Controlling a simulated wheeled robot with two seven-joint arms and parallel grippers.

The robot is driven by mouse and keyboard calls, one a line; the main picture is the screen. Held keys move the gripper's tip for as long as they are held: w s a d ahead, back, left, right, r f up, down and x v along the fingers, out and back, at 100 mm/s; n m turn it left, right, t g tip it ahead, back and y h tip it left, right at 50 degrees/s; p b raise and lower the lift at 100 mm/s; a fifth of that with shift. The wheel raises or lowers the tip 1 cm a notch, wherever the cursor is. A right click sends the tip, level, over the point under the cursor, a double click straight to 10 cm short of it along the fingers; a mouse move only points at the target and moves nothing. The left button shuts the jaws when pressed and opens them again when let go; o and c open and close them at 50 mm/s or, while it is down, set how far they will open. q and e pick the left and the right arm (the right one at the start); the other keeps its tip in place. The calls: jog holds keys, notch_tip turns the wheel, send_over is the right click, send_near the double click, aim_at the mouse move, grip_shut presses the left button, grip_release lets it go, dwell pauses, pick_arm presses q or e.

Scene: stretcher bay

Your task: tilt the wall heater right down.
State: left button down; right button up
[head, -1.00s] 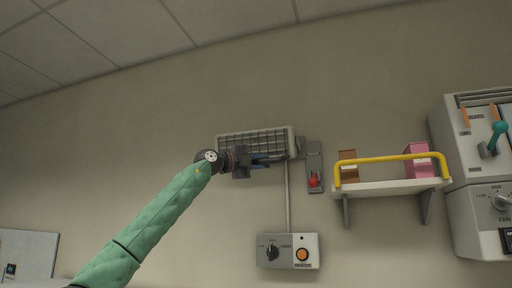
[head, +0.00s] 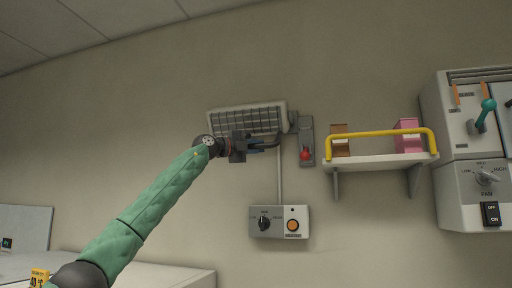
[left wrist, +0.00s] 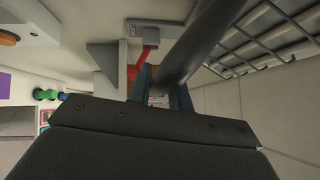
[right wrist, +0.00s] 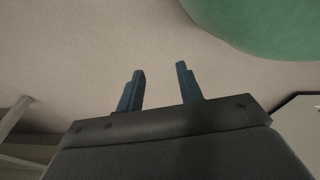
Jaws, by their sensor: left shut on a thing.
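The wall heater (head: 248,117) is a pale box with a wire grille, mounted high on the wall; it appears tilted, its front facing partly down. My left gripper (head: 262,146) is at its lower edge, shut on a dark bar (head: 278,140) that joins the heater near its right end. In the left wrist view the thick dark bar (left wrist: 205,40) runs up from the fingers (left wrist: 160,88), beside the wire grille (left wrist: 265,40). My right gripper (right wrist: 158,88) shows only in the right wrist view, open and empty in front of bare wall.
A grey plate with a red knob (head: 305,155) is just right of the heater. A control box (head: 279,222) hangs below. A shelf (head: 382,162) with a yellow rail (head: 380,133) and a cabinet unit (head: 470,150) stand further right. The wall left of the heater is bare.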

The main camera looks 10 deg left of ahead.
pick_arm(q)
jog(key=c, duration=1.3)
grip_release()
jog(key=shift+w, duration=0.1)
jog(key=shift+w+f, duration=0.1)
jog(key=shift+w, duration=0.1)
jog(key=shift+s+a, duration=0.15)
jog(key=shift+s, duration=0.2)
jog(key=b+v, duration=0.3)
jog(key=v, duration=0.2)
jog(key=shift+a+f+b, duration=0.2)
jog(key=shift+b, duration=0.1)
jog(key=shift+b+v, duration=0.3)
jog(key=shift+v, duration=0.55)
jog(key=shift+r, duration=0.15)
pick_arm(e)
jog(key=w+a+r, duration=0.3)
jog(key=w+r, duration=0.2)
jog(key=r, duration=0.1)
jog(key=shift+w+a, duration=0.2)
jog(key=shift+a, duration=0.05)
jog(key=shift+s, duration=0.1)
